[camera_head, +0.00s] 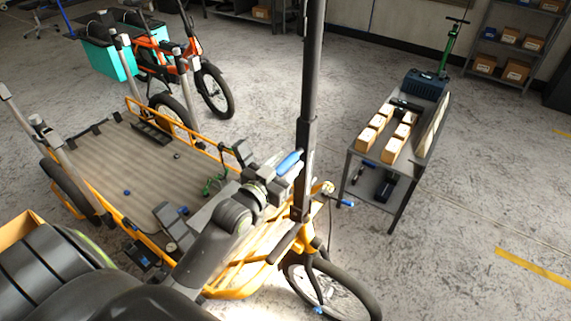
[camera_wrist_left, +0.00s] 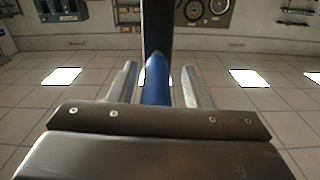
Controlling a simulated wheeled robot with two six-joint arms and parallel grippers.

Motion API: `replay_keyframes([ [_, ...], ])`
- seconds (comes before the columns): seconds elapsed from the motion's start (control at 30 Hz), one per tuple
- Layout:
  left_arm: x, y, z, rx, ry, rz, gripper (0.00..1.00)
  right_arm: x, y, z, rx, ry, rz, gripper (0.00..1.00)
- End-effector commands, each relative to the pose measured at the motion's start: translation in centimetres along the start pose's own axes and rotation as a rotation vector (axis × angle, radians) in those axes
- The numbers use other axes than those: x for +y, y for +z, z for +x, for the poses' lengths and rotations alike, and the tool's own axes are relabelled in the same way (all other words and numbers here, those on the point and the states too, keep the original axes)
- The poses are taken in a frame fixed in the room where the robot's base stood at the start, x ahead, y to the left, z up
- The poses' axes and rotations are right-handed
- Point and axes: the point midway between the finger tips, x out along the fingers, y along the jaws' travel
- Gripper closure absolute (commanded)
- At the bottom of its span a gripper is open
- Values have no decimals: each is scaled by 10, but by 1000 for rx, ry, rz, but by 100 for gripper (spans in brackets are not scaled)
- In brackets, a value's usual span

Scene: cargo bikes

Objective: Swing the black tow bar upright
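The black tow bar (camera_head: 308,130) stands about upright in the head view, rising from the front of the yellow cargo bike (camera_head: 232,287) and past the top edge. In the left wrist view a dark upright bar (camera_wrist_left: 158,28) stands straight ahead. My left gripper (camera_head: 291,166) is beside the tow bar, on its left. A blue grip (camera_head: 289,162) lies at its fingers. In the left wrist view the blue grip (camera_wrist_left: 156,82) lies between the two fingers, with gaps on both sides, so the gripper looks open around it. My right gripper is not in view.
A grey cart (camera_head: 350,158) with several boxes stands to the right of the bar. An orange bike (camera_head: 190,60) with teal boxes (camera_head: 105,58) stands behind. Shelving (camera_head: 515,45) is at the back right. The floor at right is clear.

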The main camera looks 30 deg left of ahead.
Motion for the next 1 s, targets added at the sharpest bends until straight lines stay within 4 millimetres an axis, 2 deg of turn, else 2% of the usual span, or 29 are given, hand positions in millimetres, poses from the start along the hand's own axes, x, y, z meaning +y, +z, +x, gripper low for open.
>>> replay_keyframes([
  [0.23,0,1,-4,-1,0,0,55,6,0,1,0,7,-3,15],
  [0.37,0,2,-18,-2,0,1,55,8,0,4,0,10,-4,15],
  [1.0,0,2,-139,-4,0,1,55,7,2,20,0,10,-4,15],
])
